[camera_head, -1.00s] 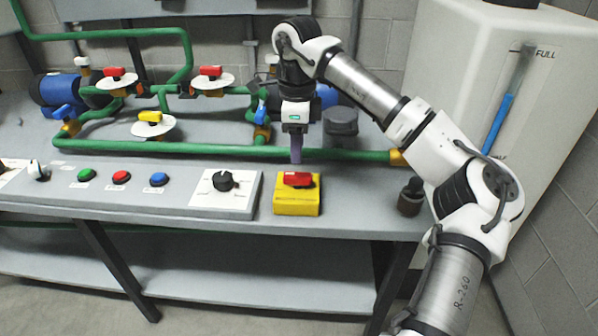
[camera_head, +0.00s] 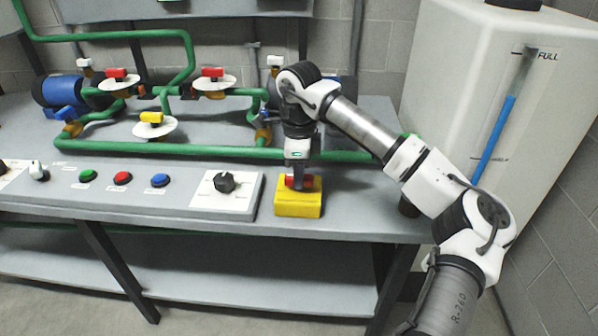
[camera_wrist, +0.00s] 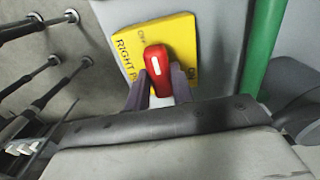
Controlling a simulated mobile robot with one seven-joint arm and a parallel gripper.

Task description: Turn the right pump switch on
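The right pump switch is a red handle (camera_head: 309,181) on a yellow box (camera_head: 298,205) at the front of the bench. In the wrist view the red handle (camera_wrist: 157,66) has a white mark and sits on a yellow face (camera_wrist: 185,30) with partly hidden black lettering starting "RIGHT P". My gripper (camera_head: 299,185) is down at the handle, pointing downward. In the wrist view its two fingers (camera_wrist: 161,75) stand on either side of the handle, apart, with a narrow gap. Contact is hard to judge. The fingers hide part of the lettering.
Left of the box is a panel with a black rotary knob (camera_head: 224,182) and blue (camera_head: 160,180), red (camera_head: 122,178) and green (camera_head: 87,175) buttons. Green pipes (camera_head: 200,151) with valves run behind. A white tank (camera_head: 450,90) stands at right.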

